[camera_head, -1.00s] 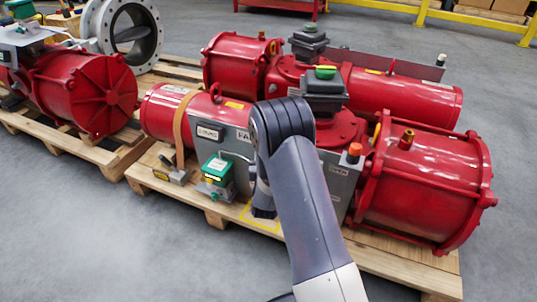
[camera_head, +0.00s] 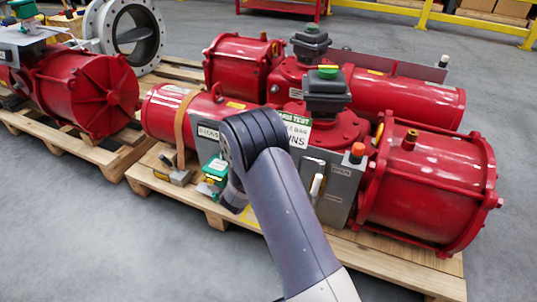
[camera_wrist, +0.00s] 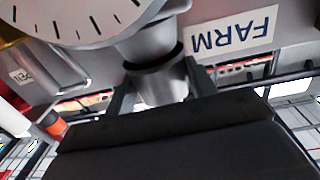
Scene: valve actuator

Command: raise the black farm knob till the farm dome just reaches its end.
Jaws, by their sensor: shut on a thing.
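A round white dial (camera_wrist: 75,18) is close to the gripper. Red actuator cylinders (camera_head: 428,175) lie on a wooden pallet (camera_head: 400,268). Grey floor in front is free.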

